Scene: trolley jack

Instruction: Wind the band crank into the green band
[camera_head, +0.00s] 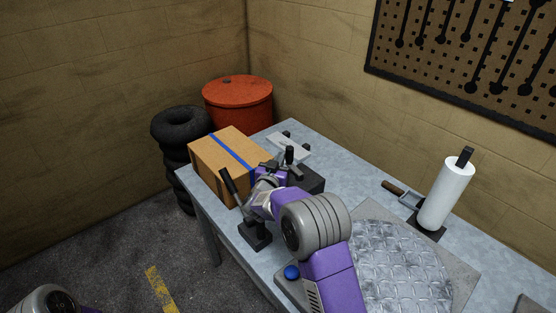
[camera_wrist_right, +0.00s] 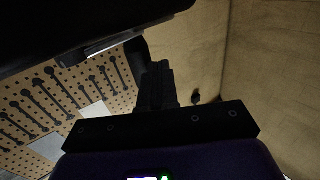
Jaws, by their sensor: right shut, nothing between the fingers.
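My right gripper (camera_head: 280,163) is over the far left part of the workbench, among dark parts that I cannot fully separate from its fingers. In the right wrist view its fingers (camera_wrist_right: 157,85) are together and empty. A black lever (camera_head: 229,183) stands tilted just left of the gripper, above a black block (camera_head: 255,238) at the bench edge. I cannot tell whether this lever is the band crank. A dark box-like part (camera_head: 308,179) is partly hidden behind my wrist. I cannot make out a green band. My left gripper is out of view.
A cardboard box (camera_head: 213,172) with blue tape stands left of the gripper. A pale plate (camera_head: 291,148) lies behind it. A paper roll (camera_head: 446,193), a brush (camera_head: 404,194) and a metal tread plate (camera_head: 400,265) are on the right. A blue button (camera_head: 291,272) is near the front edge.

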